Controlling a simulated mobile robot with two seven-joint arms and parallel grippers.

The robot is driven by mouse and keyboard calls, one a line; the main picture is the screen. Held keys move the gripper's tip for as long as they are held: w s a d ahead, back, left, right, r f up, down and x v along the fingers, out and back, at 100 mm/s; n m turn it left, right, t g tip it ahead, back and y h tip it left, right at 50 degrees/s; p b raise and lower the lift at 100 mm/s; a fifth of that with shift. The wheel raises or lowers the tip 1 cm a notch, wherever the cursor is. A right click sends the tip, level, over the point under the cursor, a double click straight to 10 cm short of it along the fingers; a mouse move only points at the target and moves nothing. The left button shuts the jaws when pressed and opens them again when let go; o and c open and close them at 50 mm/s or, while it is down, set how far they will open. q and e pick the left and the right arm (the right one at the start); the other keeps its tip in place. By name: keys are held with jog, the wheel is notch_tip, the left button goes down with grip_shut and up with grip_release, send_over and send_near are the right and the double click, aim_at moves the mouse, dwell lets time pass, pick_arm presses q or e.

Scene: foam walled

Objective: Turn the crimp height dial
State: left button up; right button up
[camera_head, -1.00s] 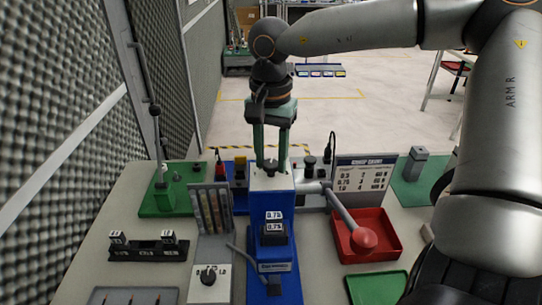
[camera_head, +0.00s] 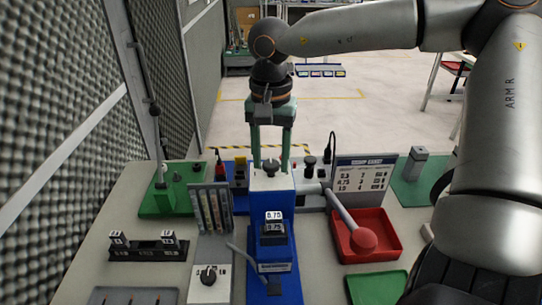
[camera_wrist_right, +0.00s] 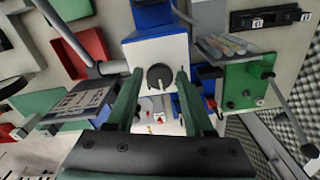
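A dark round dial (camera_head: 271,167) with a raised grip bar sits on the white top of the blue press (camera_head: 258,215). The wrist view shows this dial (camera_wrist_right: 160,77) from above. My right gripper (camera_head: 271,163) points down over it, its two green fingers on either side. In the wrist view my right gripper (camera_wrist_right: 159,74) is open, with gaps between fingers and dial. A second black knob (camera_head: 208,276) is on a white plate at the front left. My left gripper is not in view.
A grey lever with a red ball (camera_head: 363,239) reaches over the red tray (camera_head: 393,232) right of the press. A rack of coloured strips (camera_head: 211,209) stands close on the left. A printed board (camera_head: 363,180) stands behind right.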

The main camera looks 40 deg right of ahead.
aim_at(271, 163)
jog(key=shift+o, duration=1.3)
notch_tip(271, 163, up, 13)
jog(key=shift+f, duration=0.2)
